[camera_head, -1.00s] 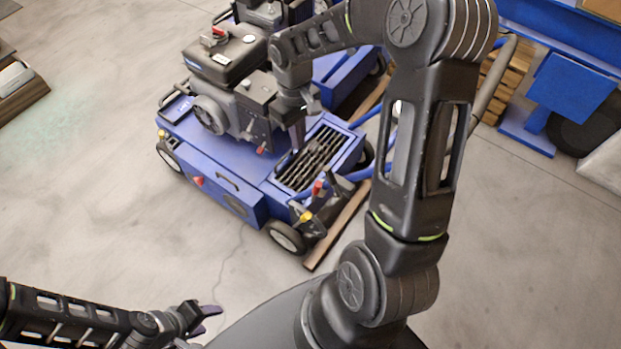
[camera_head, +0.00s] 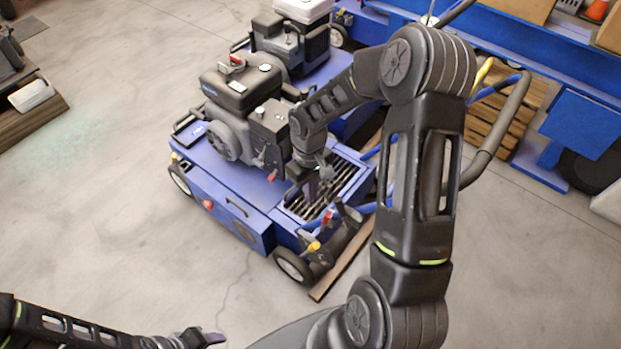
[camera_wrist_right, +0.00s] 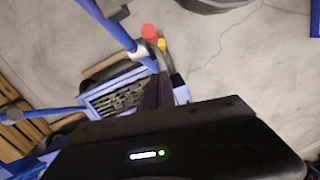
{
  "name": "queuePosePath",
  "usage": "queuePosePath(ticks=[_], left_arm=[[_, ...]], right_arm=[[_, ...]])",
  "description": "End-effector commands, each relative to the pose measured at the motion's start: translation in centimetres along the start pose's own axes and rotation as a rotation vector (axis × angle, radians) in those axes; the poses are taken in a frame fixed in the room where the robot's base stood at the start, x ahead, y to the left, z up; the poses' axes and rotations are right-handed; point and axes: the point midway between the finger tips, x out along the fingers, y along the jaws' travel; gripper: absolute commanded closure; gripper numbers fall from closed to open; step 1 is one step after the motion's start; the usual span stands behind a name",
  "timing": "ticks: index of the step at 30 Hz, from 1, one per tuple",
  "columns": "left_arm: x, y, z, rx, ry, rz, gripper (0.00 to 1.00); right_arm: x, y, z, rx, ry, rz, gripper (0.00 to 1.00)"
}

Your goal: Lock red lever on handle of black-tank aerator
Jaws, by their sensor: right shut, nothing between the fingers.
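The black-tank aerator (camera_head: 232,84) is the nearer blue machine in the head view. Its red lever (camera_head: 328,218) sits near the handle's lower end, beside a yellow part. A red piece beside a yellow one also shows in the wrist view (camera_wrist_right: 149,32), near a blue handle tube. My right gripper (camera_head: 312,196) is shut and empty, pointing down above the slatted grate, a little up and left of the red lever and apart from it. Its dark fingers (camera_wrist_right: 158,92) show in the wrist view. My left gripper (camera_head: 208,338) is low at the frame's edge, partly cut off.
A white-tank aerator (camera_head: 303,10) stands behind. The blue handle tubes (camera_head: 370,208) rise to the right, partly behind my right arm. A wooden pallet (camera_head: 497,112) and blue stands are at the right.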

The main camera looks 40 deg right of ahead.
Motion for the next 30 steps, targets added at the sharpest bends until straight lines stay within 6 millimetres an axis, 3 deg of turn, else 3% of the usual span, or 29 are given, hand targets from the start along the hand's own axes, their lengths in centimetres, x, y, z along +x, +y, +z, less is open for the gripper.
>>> queuePosePath(ticks=[1, 9, 30], left_arm=[[0.1, 0.0, 0.0, 0.000, 0.000, 0.000, 0.51], [-0.5, 0.2, 0.0, 0.000, 0.000, 0.000, 0.51], [-0.3, 0.1, 0.0, 0.000, 0.000, 0.000, 0.51]], right_arm=[[1.1, -0.1, 0.1, 0.000, -0.003, -0.002, 1.00], [1.6, 0.0, 3.4, 0.000, 0.001, 0.000, 1.00], [1.8, 0.3, 5.2, 0.000, 0.000, 0.000, 1.00]])
